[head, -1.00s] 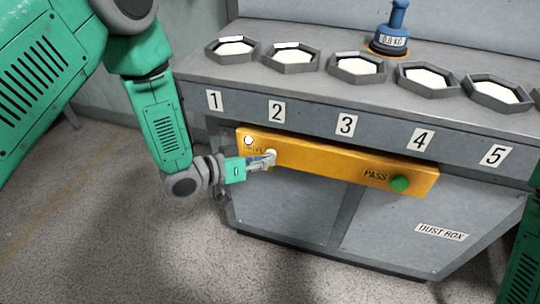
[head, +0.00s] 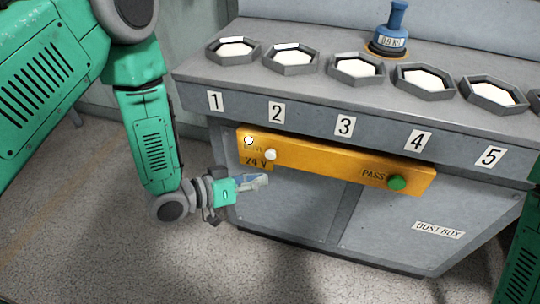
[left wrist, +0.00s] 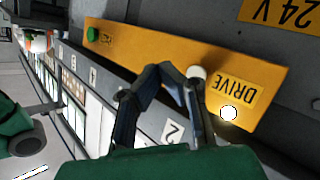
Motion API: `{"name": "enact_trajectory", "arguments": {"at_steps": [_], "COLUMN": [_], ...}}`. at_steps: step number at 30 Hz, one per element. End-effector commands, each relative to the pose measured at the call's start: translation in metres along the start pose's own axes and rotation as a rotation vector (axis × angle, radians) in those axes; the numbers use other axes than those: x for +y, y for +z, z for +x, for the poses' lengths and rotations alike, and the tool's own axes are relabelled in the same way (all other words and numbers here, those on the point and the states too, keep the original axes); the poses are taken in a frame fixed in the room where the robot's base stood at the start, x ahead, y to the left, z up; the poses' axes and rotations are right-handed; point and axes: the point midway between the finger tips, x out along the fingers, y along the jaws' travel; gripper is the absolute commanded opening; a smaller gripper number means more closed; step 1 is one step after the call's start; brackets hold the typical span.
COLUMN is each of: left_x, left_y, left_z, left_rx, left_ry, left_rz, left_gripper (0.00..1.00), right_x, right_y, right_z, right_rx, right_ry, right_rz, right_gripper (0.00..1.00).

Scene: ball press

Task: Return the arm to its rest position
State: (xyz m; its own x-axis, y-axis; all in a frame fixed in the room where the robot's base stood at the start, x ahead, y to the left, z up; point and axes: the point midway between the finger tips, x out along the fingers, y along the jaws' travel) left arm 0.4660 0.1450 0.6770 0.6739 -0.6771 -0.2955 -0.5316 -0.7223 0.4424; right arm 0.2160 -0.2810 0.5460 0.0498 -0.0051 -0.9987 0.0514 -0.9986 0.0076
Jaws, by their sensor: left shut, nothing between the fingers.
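My left gripper (head: 262,181) is shut and empty, below and to the left of the white button (head: 270,155) on the yellow panel (head: 330,166), apart from the button. In the left wrist view, the shut fingers (left wrist: 182,92) appear in front of the panel (left wrist: 140,47), with the white button (left wrist: 197,72) just beyond them. A bright round lamp (head: 248,141) sits by the DRIVE label, also seen in the left wrist view (left wrist: 229,113). The panel's right end carries a green button (head: 397,182) beside PASS. My right gripper is out of view; only part of that arm shows.
The grey bench (head: 262,95) stands behind the panel, with several hexagonal rings (head: 275,70) on top above numbered labels. A blue handled object (head: 392,35) stands behind the rings. Floor (head: 100,200) is clear at the lower left.

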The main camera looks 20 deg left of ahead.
Motion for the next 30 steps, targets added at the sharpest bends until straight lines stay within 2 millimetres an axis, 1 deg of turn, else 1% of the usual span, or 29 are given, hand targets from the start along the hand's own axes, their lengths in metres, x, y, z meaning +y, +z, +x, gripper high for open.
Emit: {"name": "enact_trajectory", "arguments": {"at_steps": [9,11,13,14,15,17,18,20,21,24,25,27,30], "left_x": [-0.001,-0.004,-0.011,-0.015,-0.019,-0.025,-0.027,-0.026,-0.024,-0.016,-0.013,-0.008,-0.003], "left_y": [0.002,0.010,0.031,0.042,0.060,0.088,0.105,0.128,0.141,0.164,0.168,0.176,0.182], "left_z": [-0.001,-0.005,-0.018,-0.026,-0.041,-0.069,-0.090,-0.122,-0.143,-0.189,-0.200,-0.219,-0.234], "left_rx": [-0.010,-0.045,-0.131,-0.181,-0.260,-0.391,-0.480,-0.605,-0.682,-0.841,-0.878,-0.943,-0.993], "left_ry": [-0.009,-0.045,-0.128,-0.175,-0.244,-0.349,-0.414,-0.502,-0.552,-0.648,-0.670,-0.707,-0.734], "left_rz": [-0.001,-0.005,-0.014,-0.019,-0.029,-0.049,-0.063,-0.087,-0.104,-0.145,-0.156,-0.176,-0.194], "left_gripper": [0.00,0.00,0.00,0.00,0.00,0.00,0.00,0.00,0.00,0.00,0.00,0.00,0.00], "right_x": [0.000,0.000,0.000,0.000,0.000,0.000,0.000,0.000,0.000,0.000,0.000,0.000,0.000], "right_y": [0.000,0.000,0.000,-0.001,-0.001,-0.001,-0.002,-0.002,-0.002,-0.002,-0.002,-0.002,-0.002], "right_z": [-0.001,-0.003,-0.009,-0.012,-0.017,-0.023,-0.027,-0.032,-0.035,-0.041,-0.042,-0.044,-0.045], "right_rx": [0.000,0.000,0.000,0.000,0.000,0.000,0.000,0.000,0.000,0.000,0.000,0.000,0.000], "right_ry": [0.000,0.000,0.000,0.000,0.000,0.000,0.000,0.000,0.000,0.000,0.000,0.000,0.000], "right_rz": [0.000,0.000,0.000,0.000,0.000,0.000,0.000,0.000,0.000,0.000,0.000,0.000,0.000], "right_gripper": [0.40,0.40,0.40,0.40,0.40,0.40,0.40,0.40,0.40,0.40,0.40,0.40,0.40]}}
